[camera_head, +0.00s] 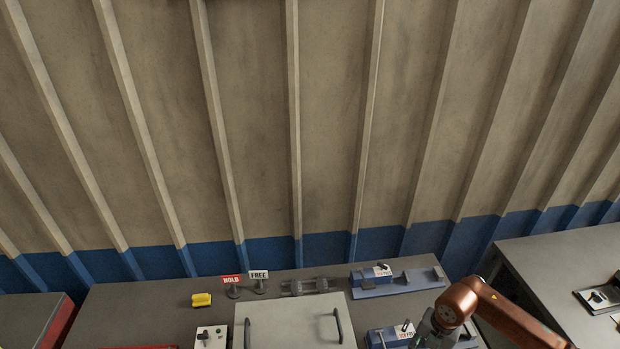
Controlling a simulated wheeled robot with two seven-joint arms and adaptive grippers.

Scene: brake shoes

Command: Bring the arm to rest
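My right arm (505,314) is copper-coloured and comes in from the lower right. Its grey wrist and gripper (430,333) point down near the bottom edge, at the right end of the middle table. The fingertips are too small and cut off to tell whether they are open or shut, or whether they hold anything. My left arm and gripper are out of view.
The grey table (130,308) carries a pale panel with two handles (295,325), HOLD (232,281) and FREE (258,275) signs, a yellow block (201,300), a blue fixture (395,283) at the back and another blue fixture (383,338) beside my gripper. A second table (560,265) stands right.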

